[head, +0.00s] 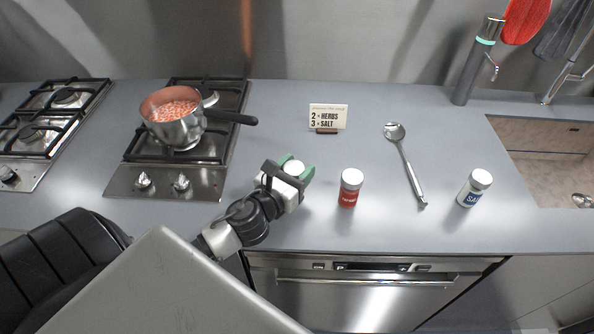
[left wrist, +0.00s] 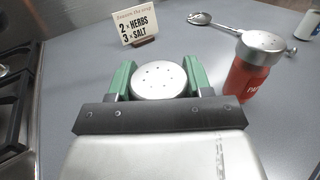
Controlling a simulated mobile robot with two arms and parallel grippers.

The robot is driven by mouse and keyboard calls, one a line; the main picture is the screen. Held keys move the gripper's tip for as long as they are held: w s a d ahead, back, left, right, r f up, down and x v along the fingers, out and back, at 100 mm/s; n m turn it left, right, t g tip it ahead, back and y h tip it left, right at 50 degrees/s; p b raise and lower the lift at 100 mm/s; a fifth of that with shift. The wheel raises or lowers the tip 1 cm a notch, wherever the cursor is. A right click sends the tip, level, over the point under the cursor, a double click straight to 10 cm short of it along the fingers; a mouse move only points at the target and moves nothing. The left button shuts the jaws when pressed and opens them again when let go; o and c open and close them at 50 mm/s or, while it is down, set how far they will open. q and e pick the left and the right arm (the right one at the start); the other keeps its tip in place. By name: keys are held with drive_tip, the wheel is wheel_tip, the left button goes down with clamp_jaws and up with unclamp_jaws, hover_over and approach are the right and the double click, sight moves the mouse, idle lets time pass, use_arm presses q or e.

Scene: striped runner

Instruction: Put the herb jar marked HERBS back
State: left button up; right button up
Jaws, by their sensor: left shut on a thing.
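My left gripper (head: 289,176) is over the counter right of the stove, shut on a jar with a white, holed lid (head: 293,167). In the left wrist view the lid (left wrist: 159,80) sits between the green fingers. The jar's label and body are hidden, so I cannot read HERBS on it or tell whether its base touches the counter. A red-labelled jar (head: 349,188) stands upright to the right; it also shows in the left wrist view (left wrist: 247,79). A jar with a blue label (head: 474,189), partly reading SA, stands further right. My right gripper is not in view.
A card (head: 327,117) reading 2 x HERBS, 3 x SALT stands behind the gripper. A pot (head: 178,123) with red contents sits on the stove (head: 165,186). A spoon (head: 406,165) lies between the two standing jars. The sink (head: 548,160) is at right.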

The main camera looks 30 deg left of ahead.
use_arm(q)
drive_tip(key=shift+f, duration=0.1)
drive_tip(key=shift+f, duration=0.1)
drive_tip(key=o, duration=0.6)
drive_tip(key=shift+c, duration=0.2)
drive_tip(key=o, duration=0.4)
drive_tip(key=shift+s, duration=0.15)
drive_tip(key=s+b, duration=0.3)
drive_tip(key=s, duration=0.7)
drive_tip(key=shift+s, duration=0.3)
drive_tip(key=shift+s+b, duration=0.3)
drive_tip(key=shift+s, duration=0.3)
